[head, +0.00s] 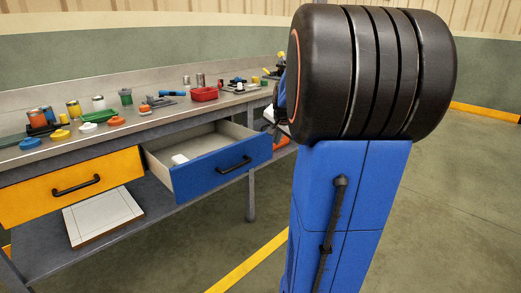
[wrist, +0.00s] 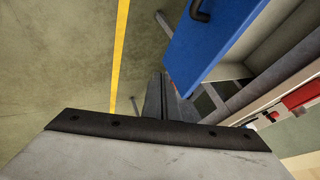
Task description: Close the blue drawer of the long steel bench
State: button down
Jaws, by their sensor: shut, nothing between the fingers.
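The blue drawer (head: 222,168) of the long steel bench (head: 150,125) stands pulled out, its grey inside showing. A small white item (head: 180,159) lies in it. A black bar handle (head: 234,164) is on its blue front. In the wrist view the blue drawer front (wrist: 208,45) is at the upper right, with the open inside beyond it. My gripper (wrist: 163,92) shows there as dark fingers, shut and empty. The fingers are left of and below the drawer front; I cannot tell the gap. My gripper is hidden in the head view.
A yellow drawer (head: 75,187) is left of the blue one. A white flat panel (head: 102,215) lies on the lower shelf. Jars, lids and a red bin (head: 204,94) stand on the benchtop. The floor (head: 450,200) right of my arm is clear.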

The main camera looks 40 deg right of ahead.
send_near(266, 152)
notch_tip(266, 152, down, 4)
jog(key=s+d, duration=0.2)
jog(key=shift+w+a+r, duration=0.1)
jog(key=shift+w+r, duration=0.05)
jog(key=shift+w, duration=1.9)
jog(key=w, duration=1.6)
jog(key=w+a, duration=0.1)
jog(key=w, duration=0.7)
jog(key=shift+d, duration=0.1)
